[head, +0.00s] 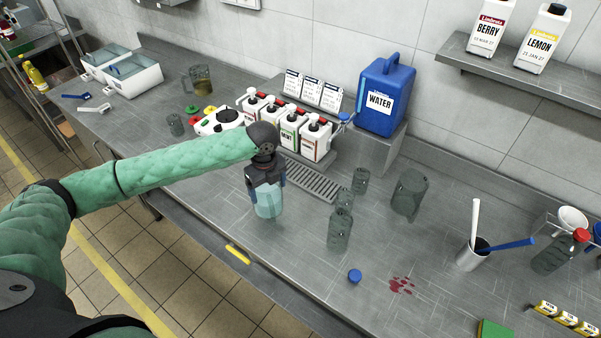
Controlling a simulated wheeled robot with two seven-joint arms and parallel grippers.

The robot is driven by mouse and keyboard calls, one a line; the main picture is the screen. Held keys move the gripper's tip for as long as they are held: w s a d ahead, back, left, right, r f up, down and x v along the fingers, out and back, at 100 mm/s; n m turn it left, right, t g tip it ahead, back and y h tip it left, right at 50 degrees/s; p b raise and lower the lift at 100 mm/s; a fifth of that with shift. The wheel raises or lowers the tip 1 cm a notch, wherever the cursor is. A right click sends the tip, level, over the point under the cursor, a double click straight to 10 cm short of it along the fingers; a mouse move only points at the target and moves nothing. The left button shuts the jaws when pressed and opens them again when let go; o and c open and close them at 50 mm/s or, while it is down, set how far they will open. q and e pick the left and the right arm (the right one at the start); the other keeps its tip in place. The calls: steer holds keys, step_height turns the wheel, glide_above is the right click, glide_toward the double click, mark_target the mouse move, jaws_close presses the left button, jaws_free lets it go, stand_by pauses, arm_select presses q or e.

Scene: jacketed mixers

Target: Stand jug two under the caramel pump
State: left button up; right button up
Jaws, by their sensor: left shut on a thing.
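My left gripper (266,178) is shut on a clear, bluish jug (268,204), which it holds upright near the front of the steel bench. I cannot read a number on this jug. The pump bottles stand in a row behind the gripper: the mint pump (290,132) is legible, and another pump bottle (315,140) is to its right. I cannot tell which is the caramel pump. A slotted drip tray (312,184) lies in front of the row, to the right of the held jug. My right gripper is not in view.
Clear vessels (340,232) and a wider one (409,192) stand right of the tray. A blue water container (385,97) is behind. A blue cap (355,276) and a red spill (401,285) lie near the front. A white cup (472,255) holds utensils.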

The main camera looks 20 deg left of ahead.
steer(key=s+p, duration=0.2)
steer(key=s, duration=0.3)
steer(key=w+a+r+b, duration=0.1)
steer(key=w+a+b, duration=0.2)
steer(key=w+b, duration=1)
arm_select(q)
steer(key=w+d+f+m, duration=0.1)
steer(key=w+f+m, duration=0.1)
steer(key=w+m, duration=0.3)
steer(key=w+d+f+m+p, duration=0.1)
steer(key=w+m, duration=0.4)
steer(key=w, duration=0.7)
steer(key=shift+w+d+f, duration=0.2)
steer(key=shift+d+f, duration=0.15)
steer(key=shift+d, duration=0.2)
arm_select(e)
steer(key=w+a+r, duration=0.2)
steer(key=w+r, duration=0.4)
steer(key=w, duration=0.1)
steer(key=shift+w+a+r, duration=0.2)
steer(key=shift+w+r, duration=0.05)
